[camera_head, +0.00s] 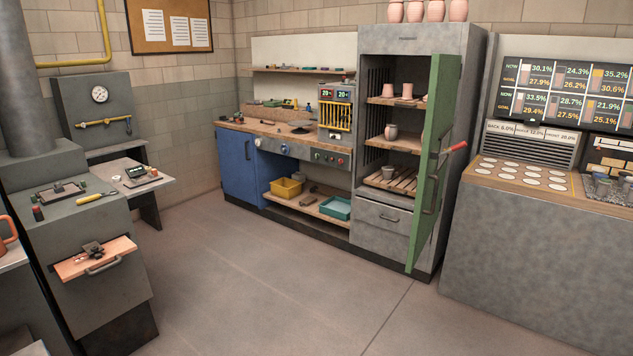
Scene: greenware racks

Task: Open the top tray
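Neither of my grippers shows in the head view. I cannot tell for sure which thing is the top tray. A wooden tray or drawer (80,262) with a grey pull handle (103,266) sticks out of the front of the grey unit at the left. A small dark metal part lies on it. The tall grey cabinet (365,212) has its green door (434,160) swung open. Inside are an upper shelf (392,101), a middle shelf (395,143) and a low slatted rack (390,180), with pots on them. A drawer (384,216) below looks shut.
A workbench (270,135) with a blue cupboard (238,168) stands along the back wall. A yellow bin (286,188) and a teal tray (336,207) sit on its low shelf. A grey counter (540,255) fills the right. The floor (260,275) between is clear.

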